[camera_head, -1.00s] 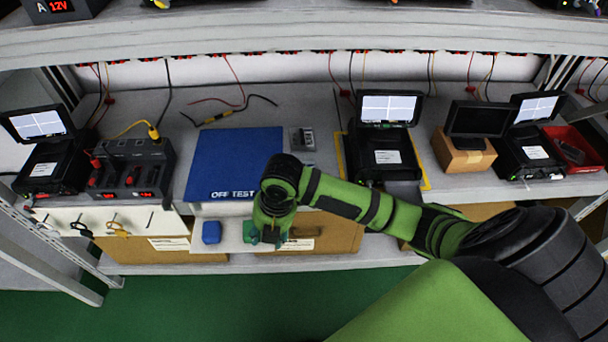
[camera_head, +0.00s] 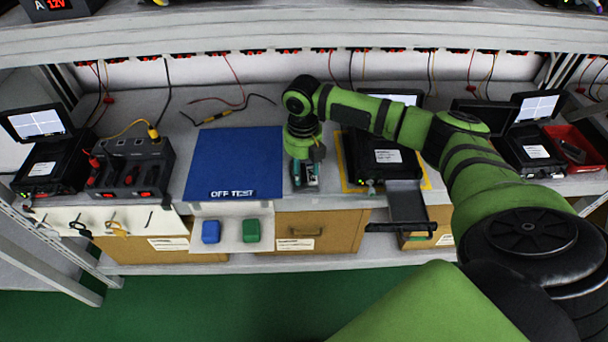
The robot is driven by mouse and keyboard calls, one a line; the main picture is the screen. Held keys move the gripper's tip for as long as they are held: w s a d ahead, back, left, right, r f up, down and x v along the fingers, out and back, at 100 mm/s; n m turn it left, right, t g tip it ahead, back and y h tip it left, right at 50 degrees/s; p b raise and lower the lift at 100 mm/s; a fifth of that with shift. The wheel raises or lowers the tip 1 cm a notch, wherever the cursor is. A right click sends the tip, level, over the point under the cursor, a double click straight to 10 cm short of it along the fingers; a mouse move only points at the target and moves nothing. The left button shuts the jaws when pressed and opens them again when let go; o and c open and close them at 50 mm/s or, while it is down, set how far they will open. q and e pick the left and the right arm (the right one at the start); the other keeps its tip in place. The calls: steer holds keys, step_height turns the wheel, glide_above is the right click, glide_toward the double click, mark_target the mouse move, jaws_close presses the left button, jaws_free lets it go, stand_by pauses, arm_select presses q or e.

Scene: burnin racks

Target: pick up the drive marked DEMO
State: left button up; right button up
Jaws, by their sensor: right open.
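No mark DEMO can be read on any item. My right gripper (camera_head: 305,182) is open, pointing down over the grey bench just right of the blue OFF TEST mat (camera_head: 233,165). The small grey item that lay on the bench there a second ago is now hidden behind the gripper and wrist. I cannot tell whether the fingers are around it. A blue block (camera_head: 211,232) and a green block (camera_head: 251,231) sit on the white ledge below the mat. My left gripper is not in view.
A black tester (camera_head: 388,160) with a screen stands right of my gripper, on a yellow-edged mat, with a dark tray (camera_head: 408,205) sticking out in front. A black multi-slot unit (camera_head: 133,165) stands at left. Cables lie behind the mat. A shelf (camera_head: 300,30) crosses above.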

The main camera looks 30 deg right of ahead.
steer(key=shift+f, duration=0.75)
jaws_close()
